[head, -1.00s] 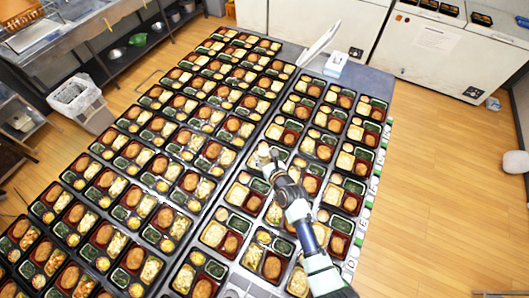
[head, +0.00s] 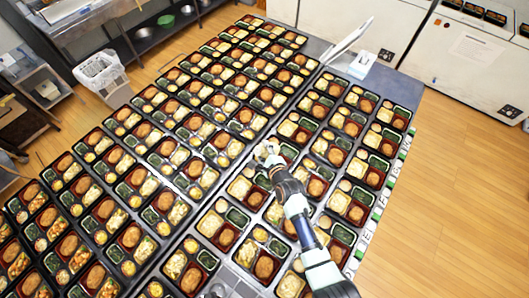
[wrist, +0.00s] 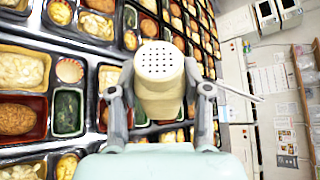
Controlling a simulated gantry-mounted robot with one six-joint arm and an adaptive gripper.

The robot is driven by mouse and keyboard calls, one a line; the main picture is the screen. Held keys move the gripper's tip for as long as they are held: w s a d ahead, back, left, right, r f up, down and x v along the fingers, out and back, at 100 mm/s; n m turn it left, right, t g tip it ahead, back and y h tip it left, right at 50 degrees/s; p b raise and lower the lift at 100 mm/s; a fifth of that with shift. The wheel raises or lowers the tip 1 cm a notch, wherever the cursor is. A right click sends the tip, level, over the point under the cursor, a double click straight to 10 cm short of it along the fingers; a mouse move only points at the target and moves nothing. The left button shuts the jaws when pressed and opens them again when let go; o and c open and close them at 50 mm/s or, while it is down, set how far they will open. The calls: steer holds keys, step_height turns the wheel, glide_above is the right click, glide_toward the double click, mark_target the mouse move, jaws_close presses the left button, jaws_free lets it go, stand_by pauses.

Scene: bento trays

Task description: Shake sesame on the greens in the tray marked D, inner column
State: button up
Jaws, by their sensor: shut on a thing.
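My gripper (head: 267,156) is over the trays near the middle of the table in the head view. In the wrist view it is shut on a cream shaker (wrist: 158,62), one finger on each side. The shaker's perforated round top faces the wrist camera. Bento trays below hold dark greens in small green compartments; one such compartment (wrist: 68,112) shows left of the shaker in the wrist view. The row letters (head: 364,238) along the table's right edge are too small to read surely, so I cannot tell which tray is D. No sesame is visible on the greens.
Trays in close rows cover most of the table (head: 318,46). A white flat device (head: 362,64) stands at its far end. White chest freezers (head: 466,60) stand beyond. A white bin (head: 100,70) is on the floor at left. The wooden floor at right is clear.

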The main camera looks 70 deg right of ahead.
step_height(320, 180, down, 3)
steer(key=n+b, duration=0.6)
steer(key=n, duration=0.1)
steer(key=shift+a+f, duration=0.15)
step_height(320, 180, down, 10)
steer(key=n+b, duration=1.3)
steer(key=n, duration=0.1)
steer(key=shift+s, duration=0.4)
steer(key=shift+p, duration=0.3)
steer(key=shift+p, duration=0.45)
